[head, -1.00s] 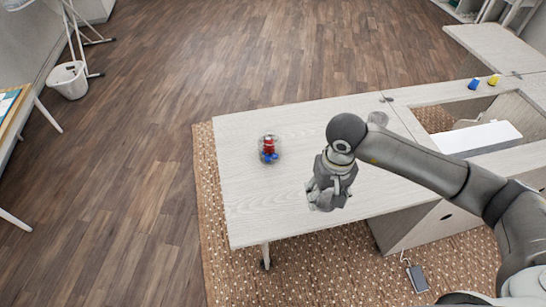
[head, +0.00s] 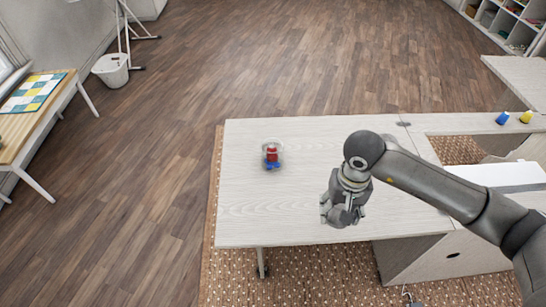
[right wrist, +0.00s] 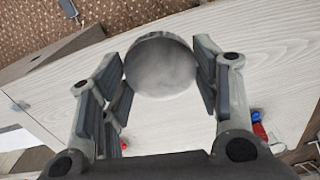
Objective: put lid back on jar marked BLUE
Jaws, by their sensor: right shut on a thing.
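A small clear jar (head: 272,150) with red and blue contents stands on the pale table's left half. No marking on it can be read. Its red and blue contents (right wrist: 258,128) also show at the lower right of the right wrist view, partly hidden by a finger. My right gripper (head: 340,212) is above the table, to the right of the jar and nearer the front edge, apart from it. In the right wrist view it is shut on a round grey lid (right wrist: 160,65), held between its fingers. My left gripper is not in view.
The pale table (head: 245,205) is clear around the jar. A blue cone-like piece (head: 502,118) and a yellow one (head: 525,117) stand at the far right. A white block (head: 487,174) is by the cabinet opening. A patterned rug (head: 290,280) lies below.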

